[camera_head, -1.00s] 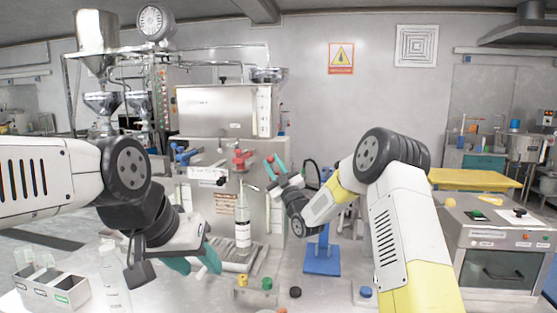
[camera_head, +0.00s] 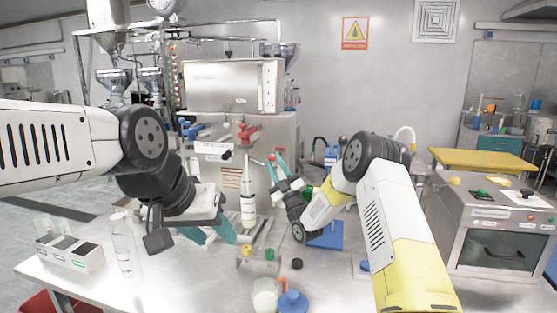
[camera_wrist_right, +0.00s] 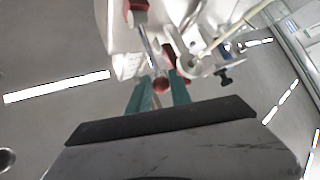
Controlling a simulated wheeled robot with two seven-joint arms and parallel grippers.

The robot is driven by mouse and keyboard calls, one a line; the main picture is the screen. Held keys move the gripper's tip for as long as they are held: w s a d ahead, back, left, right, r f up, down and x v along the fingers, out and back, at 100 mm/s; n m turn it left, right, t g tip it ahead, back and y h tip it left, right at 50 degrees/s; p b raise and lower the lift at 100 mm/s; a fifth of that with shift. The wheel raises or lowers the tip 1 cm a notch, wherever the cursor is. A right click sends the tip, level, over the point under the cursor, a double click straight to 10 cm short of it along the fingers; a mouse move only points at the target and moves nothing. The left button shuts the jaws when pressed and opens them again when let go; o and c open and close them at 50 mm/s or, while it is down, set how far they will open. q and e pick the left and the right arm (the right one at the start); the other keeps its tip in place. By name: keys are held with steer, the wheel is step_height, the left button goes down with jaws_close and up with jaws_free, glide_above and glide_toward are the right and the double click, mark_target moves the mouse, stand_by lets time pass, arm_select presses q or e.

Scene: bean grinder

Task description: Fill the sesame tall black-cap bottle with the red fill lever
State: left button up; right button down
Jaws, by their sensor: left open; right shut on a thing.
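The sesame bottle (camera_head: 248,207) stands upright under the filling machine's spout, with a pale label; I cannot tell how full it is. The red valve (camera_head: 247,132) sits above it, and its lever slants down to the right. My right gripper (camera_head: 276,163) is shut on the lever's red knob, and this knob (camera_wrist_right: 161,84) shows between the teal fingers in the right wrist view. My left gripper (camera_head: 212,236) is open and empty, low and left of the bottle.
A clear bottle (camera_head: 124,248) stands at the left beside a compartment box (camera_head: 70,250). Yellow, green and black caps (camera_head: 269,255) stand in front of the filler. A white jar (camera_head: 265,293) and a blue item (camera_head: 292,301) are at the front edge. A blue valve (camera_head: 190,130) is left of the red one.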

steer(key=shift+w+d+f, duration=0.1)
steer(key=shift+f, duration=0.5)
steer(key=c, duration=1.5)
jaws_free()
steer(key=shift+w, duration=0.1)
steer(key=shift+o, duration=0.2)
steer(key=shift+r, duration=0.1)
steer(key=v, duration=0.8)
